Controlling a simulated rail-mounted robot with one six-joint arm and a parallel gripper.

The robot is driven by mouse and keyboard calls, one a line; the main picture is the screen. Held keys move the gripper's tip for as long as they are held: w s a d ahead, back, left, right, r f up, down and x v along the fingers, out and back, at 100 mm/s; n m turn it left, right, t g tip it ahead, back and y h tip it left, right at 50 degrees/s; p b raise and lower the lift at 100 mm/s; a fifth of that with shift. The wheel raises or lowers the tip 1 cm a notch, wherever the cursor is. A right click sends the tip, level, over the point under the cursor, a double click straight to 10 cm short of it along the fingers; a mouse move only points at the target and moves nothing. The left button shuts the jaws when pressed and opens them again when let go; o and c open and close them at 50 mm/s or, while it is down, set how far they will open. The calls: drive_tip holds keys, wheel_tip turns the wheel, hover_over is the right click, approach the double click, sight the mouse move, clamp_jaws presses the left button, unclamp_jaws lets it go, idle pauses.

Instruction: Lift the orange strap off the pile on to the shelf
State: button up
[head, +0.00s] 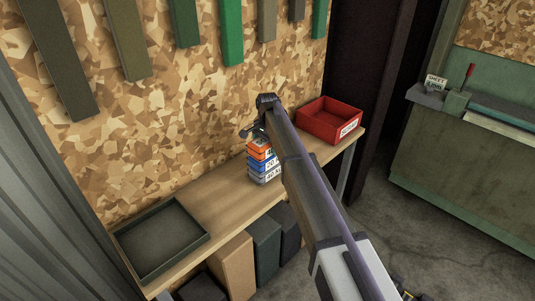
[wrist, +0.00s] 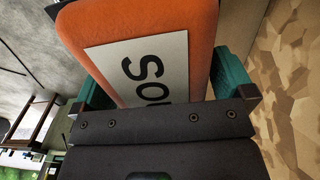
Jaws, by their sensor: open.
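A small pile of flat, labelled pieces stands on the wooden shelf (head: 225,192), with orange at the top and blue and grey layers below. The orange strap (head: 257,154) is partly hidden by my arm and gripper in the head view. In the wrist view the orange strap (wrist: 205,25) fills the middle, with a pale label bearing large dark letters, partly cut off by my gripper. My gripper (head: 258,132) is over the pile. Its teal fingers show open on either side of the strap in the wrist view (wrist: 150,78); I cannot tell whether they touch it.
A red bin (head: 331,121) stands right of the pile, behind my arm. A shallow dark tray (head: 160,240) lies at the shelf's left end. Boxes (head: 236,266) stand beneath the shelf. Bare shelf lies between tray and pile. A green bench (head: 460,165) is at right.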

drive_tip(key=shift+r, duration=0.1)
drive_tip(key=c, duration=1)
